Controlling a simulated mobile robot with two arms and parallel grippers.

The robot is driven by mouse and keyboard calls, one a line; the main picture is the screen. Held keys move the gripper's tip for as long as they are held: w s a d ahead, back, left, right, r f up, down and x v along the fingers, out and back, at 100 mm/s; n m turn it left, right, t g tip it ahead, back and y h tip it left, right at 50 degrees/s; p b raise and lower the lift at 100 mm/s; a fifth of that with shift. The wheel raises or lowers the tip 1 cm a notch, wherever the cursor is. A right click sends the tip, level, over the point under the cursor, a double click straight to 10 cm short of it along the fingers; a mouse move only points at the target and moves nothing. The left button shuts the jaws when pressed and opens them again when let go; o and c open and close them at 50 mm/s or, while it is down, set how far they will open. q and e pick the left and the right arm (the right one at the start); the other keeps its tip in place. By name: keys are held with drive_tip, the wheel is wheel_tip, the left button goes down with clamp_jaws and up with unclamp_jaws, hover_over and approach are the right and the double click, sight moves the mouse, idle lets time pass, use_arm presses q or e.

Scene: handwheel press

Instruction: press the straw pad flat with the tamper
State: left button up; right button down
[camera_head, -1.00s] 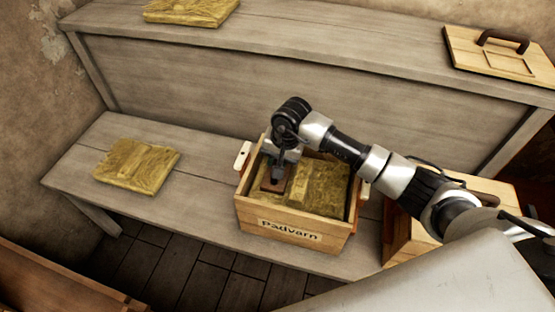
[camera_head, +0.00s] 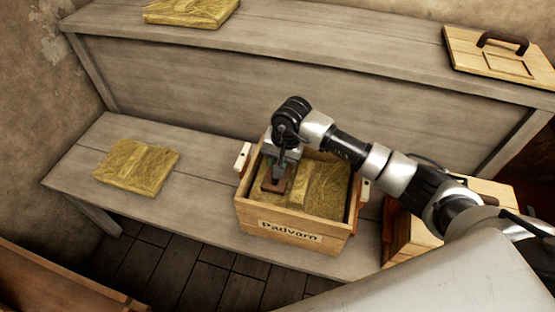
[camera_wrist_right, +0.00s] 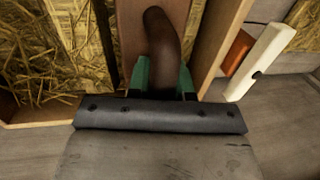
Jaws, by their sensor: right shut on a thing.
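The straw pad (camera_head: 322,186) lies inside a wooden box (camera_head: 290,238) labelled "Padvarn" on the lower bench. My right gripper (camera_head: 285,160) is over the left part of the box, shut on the brown handle of the tamper (camera_head: 275,184). The tamper's flat foot is down inside the box at the left; whether it touches the straw is hard to tell. In the right wrist view the handle (camera_wrist_right: 160,38) stands between the green fingertips (camera_wrist_right: 165,80), with straw (camera_wrist_right: 45,55) on both sides of the tamper. My left gripper is out of view.
Another straw pad (camera_head: 138,166) lies on the lower bench at left, and one (camera_head: 190,10) on the upper shelf. A wooden lid with a dark handle (camera_head: 500,50) rests at upper right. A wooden crate (camera_head: 398,235) stands right of the box. The bench between left pad and box is clear.

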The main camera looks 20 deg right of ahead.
wheel_tip(320, 180, up, 4)
drive_tip(key=shift+w+r+p, duration=0.1)
drive_tip(key=shift+p, duration=0.85)
wheel_tip(320, 180, up, 4)
drive_tip(key=shift+p, duration=1)
drive_tip(key=shift+r, duration=0.45)
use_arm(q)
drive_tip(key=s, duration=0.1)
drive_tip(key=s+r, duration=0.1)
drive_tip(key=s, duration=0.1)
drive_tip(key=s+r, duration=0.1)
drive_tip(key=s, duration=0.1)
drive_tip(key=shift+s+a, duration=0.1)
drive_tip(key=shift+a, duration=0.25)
